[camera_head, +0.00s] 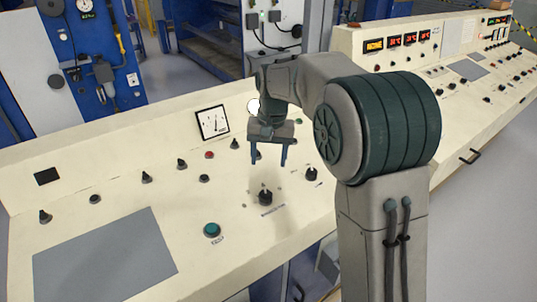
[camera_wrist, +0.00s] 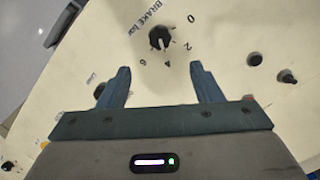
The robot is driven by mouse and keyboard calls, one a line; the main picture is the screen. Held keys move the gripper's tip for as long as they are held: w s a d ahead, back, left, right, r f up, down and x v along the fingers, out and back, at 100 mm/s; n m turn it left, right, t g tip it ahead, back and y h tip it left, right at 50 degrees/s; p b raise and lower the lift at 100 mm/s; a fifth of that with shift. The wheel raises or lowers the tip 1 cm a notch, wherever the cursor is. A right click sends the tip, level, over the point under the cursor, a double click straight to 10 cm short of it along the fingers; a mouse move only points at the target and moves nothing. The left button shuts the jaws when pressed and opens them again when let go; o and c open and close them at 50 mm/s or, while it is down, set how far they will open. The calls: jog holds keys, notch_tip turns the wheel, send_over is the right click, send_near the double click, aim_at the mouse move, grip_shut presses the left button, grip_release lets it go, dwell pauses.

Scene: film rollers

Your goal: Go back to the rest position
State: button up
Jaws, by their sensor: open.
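My gripper (camera_head: 268,160) hangs over the cream control panel (camera_head: 110,190), with its two blue fingers apart and nothing between them. In the wrist view my gripper (camera_wrist: 161,88) shows both fingers spread. A black rotary knob (camera_wrist: 159,38) with a numbered scale and the words "BRAKE bar" stands just beyond the fingertips, apart from them. In the head view this seems to be the black knob (camera_head: 265,197) below my gripper. My arm reaches in from the right and hides part of the panel.
A green button (camera_head: 212,230), a red button (camera_head: 209,155), several black knobs and a square gauge (camera_head: 212,123) stand on the panel. A grey plate (camera_head: 105,262) lies at the front left. A second console section with red displays (camera_head: 395,40) extends to the right. Blue machinery (camera_head: 90,50) stands behind.

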jog(key=shift+r, duration=0.45)
jog(key=s+d+r+t, duration=0.1)
jog(key=s+d+r, duration=0.2)
jog(key=s+d, duration=0.6)
jog(key=s+d+f+t, duration=0.1)
jog(key=s+d+f, duration=0.1)
jog(key=s, duration=0.6)
jog(key=s+d+f+t, duration=0.1)
jog(key=s+d+f, duration=0.1)
jog(key=s, duration=0.6)
jog(key=shift+s+d+n+h, duration=0.4)
jog(key=shift+d, duration=0.5)
jog(key=shift+f, duration=0.1)
